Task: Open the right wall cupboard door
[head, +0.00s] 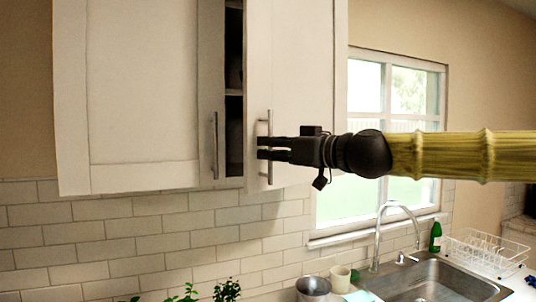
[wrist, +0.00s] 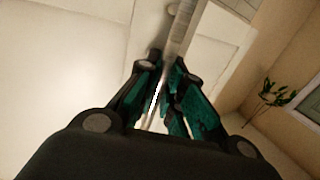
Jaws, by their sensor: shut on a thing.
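The right wall cupboard door (head: 290,75) is white and stands partly open. A dark gap with shelves shows between it and the left door (head: 140,90), which looks shut. My gripper (head: 264,148) comes from the right and is shut on the right door's vertical metal handle (head: 269,125). In the wrist view, the handle (wrist: 181,35) runs between the fingers of my gripper (wrist: 165,75). The fingers hide part of the handle.
The left door has its own vertical handle (head: 215,145). A window (head: 395,100) is behind my arm. Below are a sink (head: 430,287) with a tall faucet (head: 380,235), a green bottle (head: 435,237), a white dish rack (head: 485,252), a metal pot (head: 313,288) and green plants (head: 227,290).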

